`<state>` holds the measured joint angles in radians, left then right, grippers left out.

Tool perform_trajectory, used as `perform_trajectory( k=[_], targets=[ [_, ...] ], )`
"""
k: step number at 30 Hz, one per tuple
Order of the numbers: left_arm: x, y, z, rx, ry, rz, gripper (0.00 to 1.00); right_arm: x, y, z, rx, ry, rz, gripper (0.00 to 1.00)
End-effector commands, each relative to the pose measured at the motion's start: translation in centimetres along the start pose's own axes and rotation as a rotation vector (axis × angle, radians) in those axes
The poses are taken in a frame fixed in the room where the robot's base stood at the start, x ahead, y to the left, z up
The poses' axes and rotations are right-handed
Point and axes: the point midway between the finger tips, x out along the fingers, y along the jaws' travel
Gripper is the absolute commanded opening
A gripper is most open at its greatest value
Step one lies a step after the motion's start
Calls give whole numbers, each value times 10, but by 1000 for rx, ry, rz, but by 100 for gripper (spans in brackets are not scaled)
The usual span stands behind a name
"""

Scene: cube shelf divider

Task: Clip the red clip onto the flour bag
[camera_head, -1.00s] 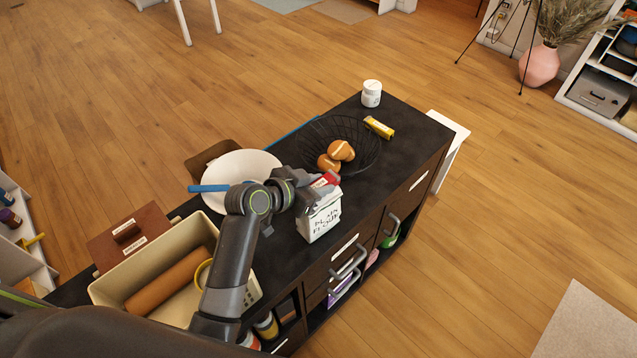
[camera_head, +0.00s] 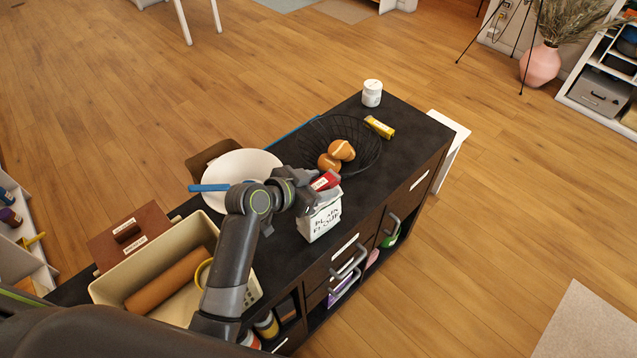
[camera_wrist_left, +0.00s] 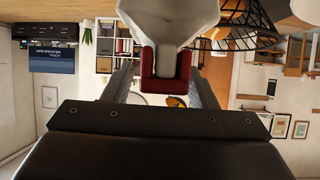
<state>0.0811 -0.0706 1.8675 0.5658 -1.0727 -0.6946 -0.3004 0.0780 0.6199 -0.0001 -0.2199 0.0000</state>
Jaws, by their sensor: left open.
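The white flour bag (camera_head: 322,223) stands upright on the dark counter, near its front edge. The red clip (camera_head: 326,180) is at the top of the bag. In the left wrist view, the red clip (camera_wrist_left: 165,82) straddles the narrow top of the pale flour bag (camera_wrist_left: 168,22), one arm on each side. My left gripper (camera_head: 322,190) is at the bag's top, around the clip. Its fingers (camera_wrist_left: 163,85) are open, with a gap on both sides of the clip. My right gripper is not in view.
A black wire basket (camera_head: 367,160) with bread rolls (camera_head: 341,150) stands behind the bag.

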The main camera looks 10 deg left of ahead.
Motion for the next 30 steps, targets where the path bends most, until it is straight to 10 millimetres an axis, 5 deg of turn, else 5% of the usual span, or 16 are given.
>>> perform_trajectory(
  k=[8, 21, 30],
  targets=[
    [-19, 0, -3, 0, -2, -1, 52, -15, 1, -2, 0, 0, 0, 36],
    [-115, 0, -4, 2, -5, -2, 52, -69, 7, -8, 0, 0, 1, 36],
    [-165, 0, -1, 1, -1, -1, 52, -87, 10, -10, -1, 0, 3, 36]
  ],
)
